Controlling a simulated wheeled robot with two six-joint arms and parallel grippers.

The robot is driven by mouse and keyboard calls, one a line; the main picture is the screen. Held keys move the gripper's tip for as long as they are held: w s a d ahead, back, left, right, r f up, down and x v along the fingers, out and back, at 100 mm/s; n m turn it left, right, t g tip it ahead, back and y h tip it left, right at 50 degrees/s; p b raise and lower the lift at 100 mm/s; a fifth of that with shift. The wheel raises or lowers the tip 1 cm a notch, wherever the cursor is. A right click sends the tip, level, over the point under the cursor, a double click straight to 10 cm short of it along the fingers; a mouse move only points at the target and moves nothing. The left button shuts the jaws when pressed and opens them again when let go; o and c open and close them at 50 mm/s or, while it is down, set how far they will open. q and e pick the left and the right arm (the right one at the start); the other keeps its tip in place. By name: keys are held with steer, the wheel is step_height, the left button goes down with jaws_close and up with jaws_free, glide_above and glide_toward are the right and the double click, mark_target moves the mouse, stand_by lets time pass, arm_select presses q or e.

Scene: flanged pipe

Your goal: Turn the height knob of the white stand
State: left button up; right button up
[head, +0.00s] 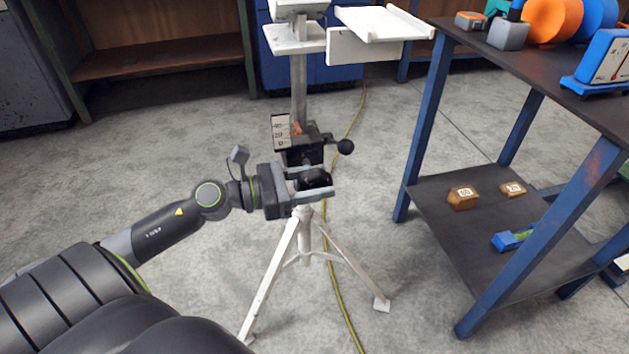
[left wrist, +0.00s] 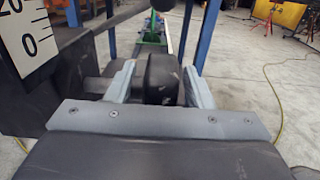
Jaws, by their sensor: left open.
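The white stand (head: 287,250) stands on tripod legs in the middle of the head view. Its upright post carries a black clamp block with a white scale plate (head: 281,131); the plate also shows in the left wrist view (left wrist: 27,35). A dark round knob (head: 315,179) sits below the block. My left gripper (head: 330,181) comes in from the left, open, with one finger on each side of the knob. In the left wrist view the knob (left wrist: 162,77) stands between both fingers, with a narrow gap seen on each side. My right gripper is out of view.
A lever with a black ball (head: 345,147) sticks out right of the clamp block. A blue-legged shelf table (head: 440,200) stands to the right, bearing spools and small boxes. A yellow cable (head: 343,300) runs along the floor behind the stand.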

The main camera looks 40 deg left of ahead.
arm_select(q)
steer(key=shift+c, duration=0.5)
steer(key=c, duration=0.9)
steer(key=shift+p, duration=0.3)
